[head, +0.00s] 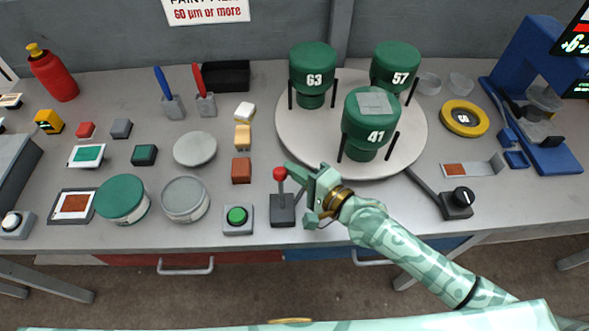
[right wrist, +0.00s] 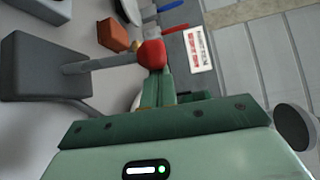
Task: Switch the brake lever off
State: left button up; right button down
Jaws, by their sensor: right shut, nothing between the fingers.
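The brake lever (head: 280,175) has a red ball knob on a grey stick, rising from a dark grey box (head: 284,211) near the table's front edge. In the head view the stick looks close to upright. My right gripper (head: 288,168) is shut and empty, its fingertips right beside the red knob. In the right wrist view the shut fingers (right wrist: 158,90) reach the red knob (right wrist: 151,54) and seem to touch it; the grey stick runs left to its box (right wrist: 45,68). My left gripper is not in view.
A green push button (head: 237,215) sits just left of the lever box. A round turntable (head: 290,130) with green numbered cylinders stands behind the gripper. A black knob box (head: 457,203) is to the right. Small coloured blocks (head: 241,170) lie behind left.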

pick_arm(q)
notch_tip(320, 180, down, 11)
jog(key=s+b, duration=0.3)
jog(key=b, duration=0.7)
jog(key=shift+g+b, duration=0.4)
pick_arm(e)
jog(key=s+n+t+y, duration=0.3)
jog(key=s+n+y, duration=0.2)
jog(key=s+n, duration=0.2)
jog(key=shift+s+f+y, duration=0.2)
jog(key=shift+s+y, duration=0.1)
jog(key=shift+s, duration=0.05)
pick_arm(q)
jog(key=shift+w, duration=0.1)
pick_arm(e)
jog(key=shift+r, duration=0.15)
